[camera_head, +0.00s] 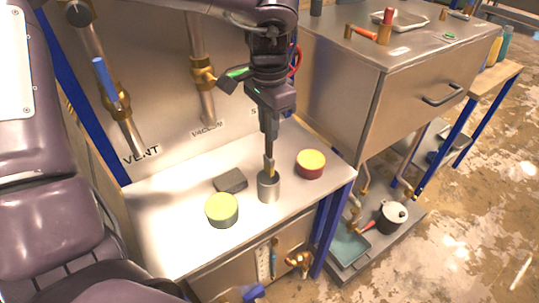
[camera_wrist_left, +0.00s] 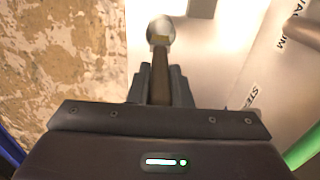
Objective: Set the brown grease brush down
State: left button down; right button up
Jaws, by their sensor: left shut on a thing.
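My left gripper (camera_head: 269,152) points straight down over the steel shelf and is shut on the brown grease brush (camera_head: 270,170). The brush is upright, its lower end at the mouth of a small metal cup (camera_head: 268,187). I cannot tell how deep it sits inside. In the left wrist view the brush's brown handle (camera_wrist_left: 160,88) lies between the two fingers (camera_wrist_left: 160,82), with the round metal cup (camera_wrist_left: 160,27) beyond it. The fingers hide part of the handle. My right gripper is not in view.
A dark grey block (camera_head: 230,181) and a green-topped tin (camera_head: 222,211) stand left of the cup. A tin with a yellow top and red side (camera_head: 311,164) stands to its right. The shelf (camera_head: 165,230) is bare at the left. A steel cabinet (camera_head: 400,95) rises at the right.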

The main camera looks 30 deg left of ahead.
aim_at(268, 157)
pick_arm(q)
notch_tip(268, 157, down, 4)
jog(key=shift+f, duration=0.2)
notch_tip(268, 157, down, 4)
jog(key=shift+r+p, duration=0.15)
jog(key=shift+p, duration=0.4)
jog(key=shift+f, duration=0.2)
jog(key=c, duration=1.5)
grip_release()
jog(key=shift+o, duration=0.9)
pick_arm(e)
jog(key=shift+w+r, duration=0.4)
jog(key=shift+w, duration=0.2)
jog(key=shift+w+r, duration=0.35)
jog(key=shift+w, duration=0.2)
pick_arm(q)
notch_tip(268, 157, up, 12)
jog(key=shift+r+b, duration=0.1)
jog(key=shift+b, duration=0.65)
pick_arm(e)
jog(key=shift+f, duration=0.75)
